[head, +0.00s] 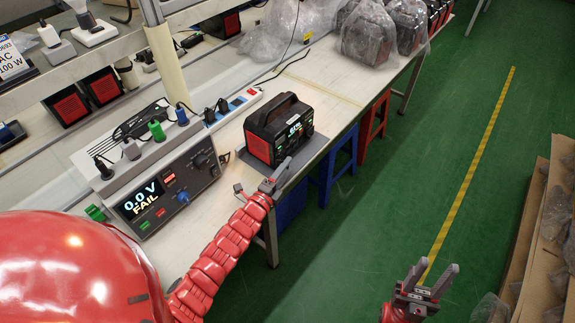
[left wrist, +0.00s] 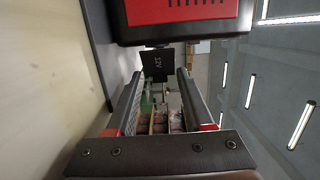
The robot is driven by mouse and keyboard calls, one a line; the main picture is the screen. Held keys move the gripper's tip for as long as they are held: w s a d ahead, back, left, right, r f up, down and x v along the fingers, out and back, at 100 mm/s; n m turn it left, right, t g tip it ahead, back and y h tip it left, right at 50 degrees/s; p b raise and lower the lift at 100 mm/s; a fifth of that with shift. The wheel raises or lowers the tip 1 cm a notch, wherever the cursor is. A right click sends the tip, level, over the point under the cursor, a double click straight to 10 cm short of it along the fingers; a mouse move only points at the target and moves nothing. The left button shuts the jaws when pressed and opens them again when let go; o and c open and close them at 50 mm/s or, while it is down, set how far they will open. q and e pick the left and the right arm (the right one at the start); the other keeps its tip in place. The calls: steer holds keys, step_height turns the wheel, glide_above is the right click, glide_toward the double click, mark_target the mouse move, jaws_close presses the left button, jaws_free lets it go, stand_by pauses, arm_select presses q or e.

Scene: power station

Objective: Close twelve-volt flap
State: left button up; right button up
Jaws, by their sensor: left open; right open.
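The power station (head: 278,130), a black box with red ends and a top handle, stands on a grey mat on the bench. In the left wrist view its red and black body (left wrist: 185,15) fills the top. A dark flap marked 12V (left wrist: 157,62) sticks out from that body, standing open. My left gripper (head: 264,178) is beside the power station's near side. In the left wrist view its open fingers (left wrist: 159,77) are spread to either side of the flap's line, with the flap just beyond the tips; contact cannot be told. My right gripper (head: 436,272) is open and empty over the floor.
A tester (head: 168,188) reading 0.0 V FAIL stands left of the power station. A power strip (head: 232,106) lies behind it. Bagged units (head: 370,35) stand at the bench's far end. Blue (head: 338,160) and red (head: 375,118) stools are under the bench.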

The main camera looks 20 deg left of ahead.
arm_select(q)
steer(key=shift+w+d, duration=0.15)
steer(key=shift+w, duration=0.45)
jaws_close()
steer(key=shift+w+n+y+b, duration=0.25)
steer(key=shift+n+y+b, duration=0.5)
steer(key=shift+y, duration=0.35)
steer(key=n+y+b, duration=0.1)
steer(key=y+b, duration=0.1)
steer(key=b, duration=0.1)
steer(key=w+n+y+b, duration=0.1)
steer(key=y+b, duration=0.1)
steer(key=b, duration=0.2)
steer(key=n+y+b, duration=0.2)
steer(key=b, duration=0.2)
steer(key=shift+w+f, duration=0.15)
steer(key=shift+f, duration=0.15)
steer(key=shift+a+r+n+y+b, duration=0.25)
steer(key=shift+y+b, duration=0.15)
steer(key=shift+b, duration=0.55)
steer(key=shift+d, duration=0.1)
